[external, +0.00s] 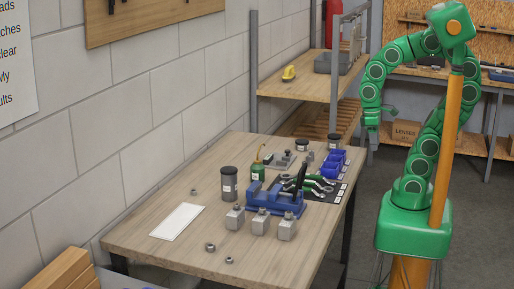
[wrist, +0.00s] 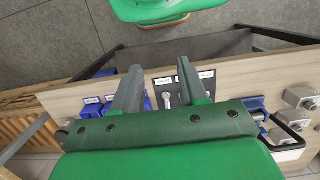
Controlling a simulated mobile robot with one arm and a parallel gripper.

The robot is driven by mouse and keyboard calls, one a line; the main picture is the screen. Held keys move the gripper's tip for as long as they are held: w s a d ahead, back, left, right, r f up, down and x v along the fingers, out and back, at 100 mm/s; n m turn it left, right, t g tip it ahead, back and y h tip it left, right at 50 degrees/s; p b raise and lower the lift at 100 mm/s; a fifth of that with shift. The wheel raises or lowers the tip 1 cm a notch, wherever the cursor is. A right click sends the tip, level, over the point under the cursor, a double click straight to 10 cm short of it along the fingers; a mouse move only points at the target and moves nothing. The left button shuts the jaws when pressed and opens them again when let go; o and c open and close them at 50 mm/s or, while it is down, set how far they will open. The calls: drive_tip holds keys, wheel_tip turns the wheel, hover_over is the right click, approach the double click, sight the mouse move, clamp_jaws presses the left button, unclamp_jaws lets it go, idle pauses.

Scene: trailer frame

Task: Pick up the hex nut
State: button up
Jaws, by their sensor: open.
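Small grey metal pieces that look like nuts lie on the wooden workbench (external: 160,232) in the external view. One nut-like piece (external: 210,247) is near the front edge, a smaller one (external: 229,261) is just to its right, and another (external: 194,192) is farther back, beyond the white sheet. I cannot tell which is the hex nut, and I make out none in the wrist view. My gripper (external: 391,110) is raised beyond the bench's far right end, well away from these pieces. In the wrist view my gripper (wrist: 159,72) is open, with nothing between its fingers.
Blue bins (external: 333,163) stand at the far right. A white sheet (external: 178,220) lies left. The bench's front is fairly clear.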

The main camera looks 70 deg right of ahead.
drive_tip(key=shift+o, duration=0.9)
